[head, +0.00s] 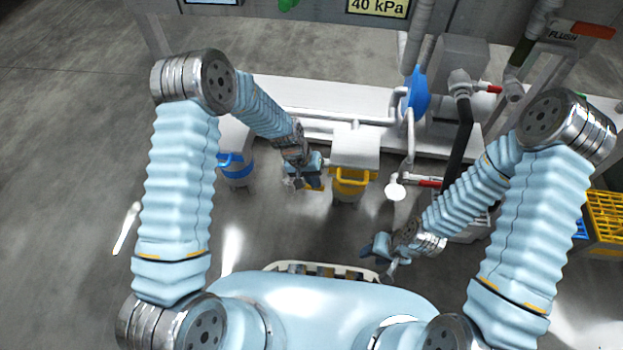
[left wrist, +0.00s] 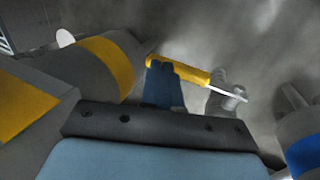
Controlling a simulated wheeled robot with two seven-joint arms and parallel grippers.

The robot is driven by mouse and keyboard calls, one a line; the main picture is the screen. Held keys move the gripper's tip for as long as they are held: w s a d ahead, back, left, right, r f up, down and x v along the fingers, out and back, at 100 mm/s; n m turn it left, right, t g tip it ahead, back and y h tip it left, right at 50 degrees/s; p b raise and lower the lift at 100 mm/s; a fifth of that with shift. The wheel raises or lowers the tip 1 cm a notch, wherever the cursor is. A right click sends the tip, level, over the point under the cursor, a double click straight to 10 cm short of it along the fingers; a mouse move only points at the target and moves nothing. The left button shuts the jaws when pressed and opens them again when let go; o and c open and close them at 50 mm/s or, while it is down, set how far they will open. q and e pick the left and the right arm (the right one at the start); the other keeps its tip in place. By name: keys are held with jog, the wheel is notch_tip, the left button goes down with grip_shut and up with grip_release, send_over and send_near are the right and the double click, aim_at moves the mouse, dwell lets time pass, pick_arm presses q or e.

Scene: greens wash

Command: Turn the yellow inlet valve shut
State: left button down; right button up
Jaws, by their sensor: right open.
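The yellow valve handle (left wrist: 190,73) lies level at my left fingertips in the left wrist view, with a bare metal bar at its right end. A grey pipe fitting (left wrist: 222,104) shows beside that bar. My left gripper (left wrist: 160,68) meets the handle's left part; its blue fingers look close together, but I cannot tell whether they grip it. In the head view my left gripper (head: 302,184) is low, just left of the yellow-banded container, and mostly hides the handle. My right gripper (head: 383,253) is open and empty, low at the right, away from the valve.
A yellow-banded container (head: 352,182) stands right of my left gripper, and a blue-banded container (head: 236,168) stands left. White bench and pipes (head: 300,115) lie behind. A red-handled valve (head: 428,182) and yellow crate (head: 607,215) are at the right.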

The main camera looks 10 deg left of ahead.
pick_arm(q)
jog(key=shift+f, duration=0.15)
notch_tip(320, 180, up, 5)
jog(key=p, duration=0.3)
jog(key=shift+w, duration=0.1)
notch_tip(320, 180, up, 9)
jog(key=p, duration=0.2)
jog(key=s+a+f+n+p, duration=0.1)
jog(key=s+p, duration=0.3)
jog(key=s, duration=0.6)
jog(key=s+a+f+n+t+p, duration=0.1)
jog(key=s+a+p, duration=0.3)
jog(key=s, duration=0.6)
jog(key=shift+s+f+p, duration=0.15)
jog(key=shift+s+p, duration=0.25)
jog(key=shift+p, duration=0.4)
jog(key=shift+a, duration=0.1)
